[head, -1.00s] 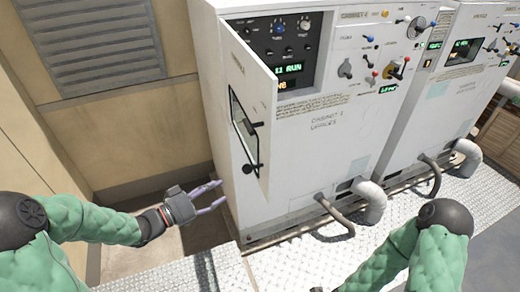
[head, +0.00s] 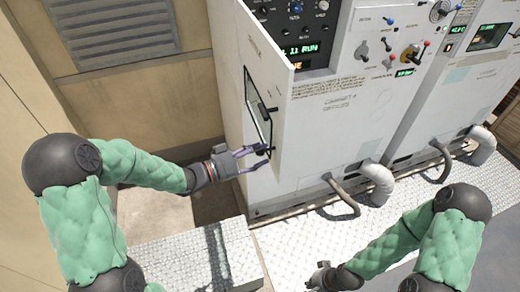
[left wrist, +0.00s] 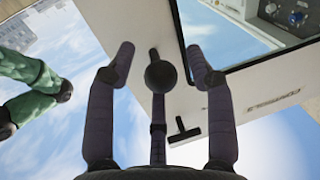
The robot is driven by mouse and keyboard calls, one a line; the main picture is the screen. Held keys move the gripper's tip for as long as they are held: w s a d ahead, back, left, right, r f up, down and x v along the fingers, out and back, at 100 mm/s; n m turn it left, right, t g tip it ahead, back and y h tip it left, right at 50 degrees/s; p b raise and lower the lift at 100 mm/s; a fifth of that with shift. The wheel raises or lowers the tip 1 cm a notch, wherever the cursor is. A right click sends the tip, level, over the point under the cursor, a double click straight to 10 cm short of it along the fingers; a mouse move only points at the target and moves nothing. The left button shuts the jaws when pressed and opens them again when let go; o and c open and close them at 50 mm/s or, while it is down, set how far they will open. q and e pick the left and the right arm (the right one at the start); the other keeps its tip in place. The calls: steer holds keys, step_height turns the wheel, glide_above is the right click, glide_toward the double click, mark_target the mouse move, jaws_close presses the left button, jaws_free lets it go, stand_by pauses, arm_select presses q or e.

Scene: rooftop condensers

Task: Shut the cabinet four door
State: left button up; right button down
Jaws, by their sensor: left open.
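The cabinet door (head: 278,88) is a white panel with a dark-framed window, standing open on the left cabinet (head: 322,125) in the head view. In the left wrist view the door (left wrist: 235,105) fills the upper right. My left gripper (head: 260,160) is open at the door's lower outer face, by a black handle.
A control panel (head: 300,22) with knobs and a green display shows behind the open door. A second cabinet (head: 445,95) stands to the right. Bent pipes (head: 377,182) come out low at the front. A louvred wall (head: 115,30) is at the left. Metal tread plate (head: 300,240) covers the floor.

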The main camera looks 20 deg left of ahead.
arm_select(q)
steer(key=shift+w+d, duration=0.3)
steer(key=shift+d, duration=0.05)
steer(key=shift+f, duration=0.1)
jaws_close()
